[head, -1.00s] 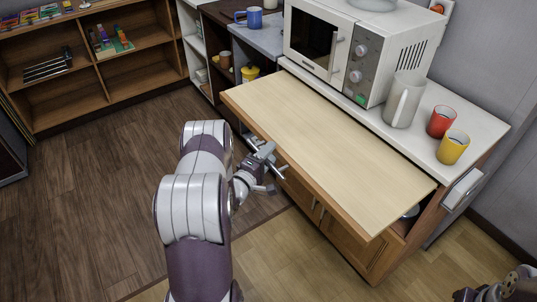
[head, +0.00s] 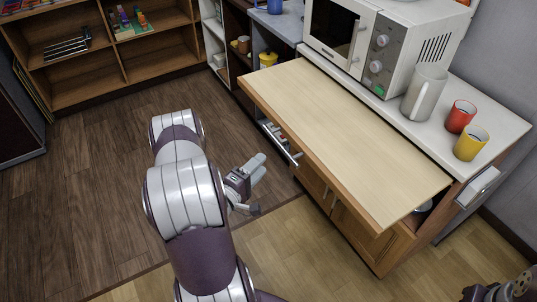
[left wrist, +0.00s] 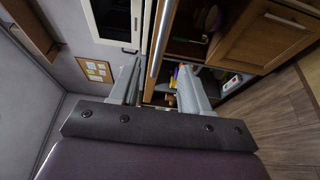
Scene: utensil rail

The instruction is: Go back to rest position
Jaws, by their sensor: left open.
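My left gripper (head: 255,188) is open and empty, over the floor to the left of the wooden cabinet (head: 345,222). It is apart from the metal bar handle (head: 281,143) under the pull-out board (head: 340,130). In the left wrist view the two fingers of my left gripper (left wrist: 157,92) stand apart with nothing gripped between them. Part of my right arm shows at the bottom right corner of the head view; its fingertips cannot be made out.
A microwave (head: 345,35), a grey pitcher (head: 424,92), a red mug (head: 460,116) and a yellow mug (head: 471,143) stand on the white counter (head: 505,130). Wooden shelves (head: 150,50) stand at the back left. The dark wood floor (head: 80,200) is clear on the left.

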